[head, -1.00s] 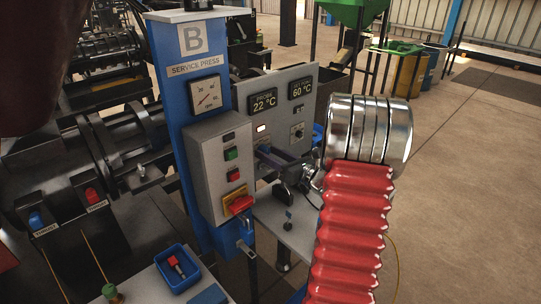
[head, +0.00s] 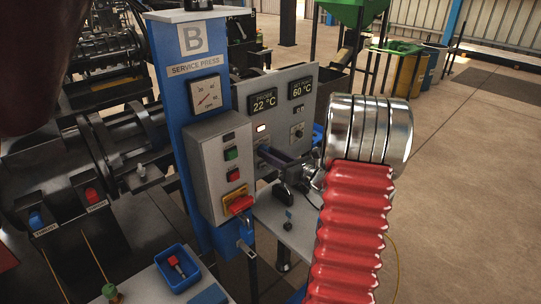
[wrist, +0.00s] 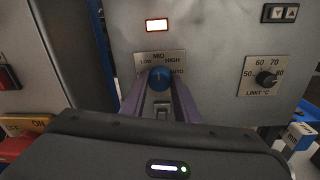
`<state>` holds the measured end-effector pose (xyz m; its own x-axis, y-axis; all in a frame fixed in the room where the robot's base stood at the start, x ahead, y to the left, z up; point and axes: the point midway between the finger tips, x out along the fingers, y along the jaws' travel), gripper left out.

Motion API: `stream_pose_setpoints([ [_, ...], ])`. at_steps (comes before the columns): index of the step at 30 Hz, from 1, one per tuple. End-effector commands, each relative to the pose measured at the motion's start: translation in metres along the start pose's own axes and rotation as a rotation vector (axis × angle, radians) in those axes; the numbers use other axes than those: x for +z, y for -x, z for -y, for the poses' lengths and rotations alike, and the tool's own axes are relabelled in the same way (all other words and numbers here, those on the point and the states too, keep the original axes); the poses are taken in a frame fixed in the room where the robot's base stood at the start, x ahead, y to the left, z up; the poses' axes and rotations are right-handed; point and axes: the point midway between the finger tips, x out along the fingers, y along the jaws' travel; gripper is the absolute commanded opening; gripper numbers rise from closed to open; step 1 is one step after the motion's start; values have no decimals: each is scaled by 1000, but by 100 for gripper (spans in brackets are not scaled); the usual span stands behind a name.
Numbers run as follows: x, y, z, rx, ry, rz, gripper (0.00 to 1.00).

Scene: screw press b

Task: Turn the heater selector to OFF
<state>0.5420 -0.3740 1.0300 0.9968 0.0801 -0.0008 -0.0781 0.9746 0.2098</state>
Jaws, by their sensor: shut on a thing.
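The knob's pale mark points up, near MID. In the head view my gripper (head: 265,152) reaches the grey panel (head: 252,98) from the right, and the knob is hidden.
A lit indicator (wrist: 157,25) sits above the selector. A LIMIT °C dial (wrist: 266,79) is to its right. A grey box with a red switch (head: 238,204) stands out left of my gripper. Displays read probe 22 °C (head: 263,103) and 60 °C (head: 301,89).

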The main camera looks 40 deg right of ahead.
Motion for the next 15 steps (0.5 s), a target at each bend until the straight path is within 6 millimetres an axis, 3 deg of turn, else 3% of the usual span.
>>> stream_pose_setpoints([
  [15, 0, 0, -1, -2, 255, -14, 6],
])
